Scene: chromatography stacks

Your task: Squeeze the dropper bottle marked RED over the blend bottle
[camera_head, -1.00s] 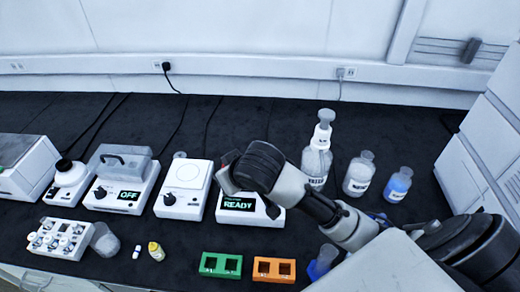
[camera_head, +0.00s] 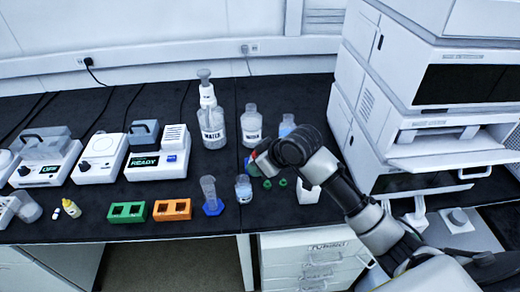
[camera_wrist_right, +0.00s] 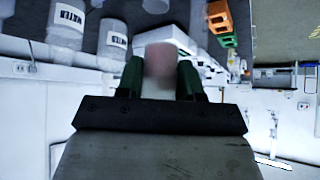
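My right gripper (camera_head: 251,166) is above the bench at the middle right. In the right wrist view its dark green fingers (camera_wrist_right: 160,80) close on both sides of a small whitish-pink cylinder (camera_wrist_right: 158,62). A bit of red shows at the gripper in the head view, so this appears to be the RED dropper bottle; its marking is not readable. A small clear labelled bottle (camera_head: 243,189) stands just below and left of the gripper in the picture, perhaps the blend bottle; its label is too small to read. My left gripper is not in view.
A cylinder with blue base (camera_head: 211,195), orange rack (camera_head: 172,210), green rack (camera_head: 127,212) and yellow-capped bottle (camera_head: 71,208) are left. An instrument stack (camera_head: 375,120) stands right.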

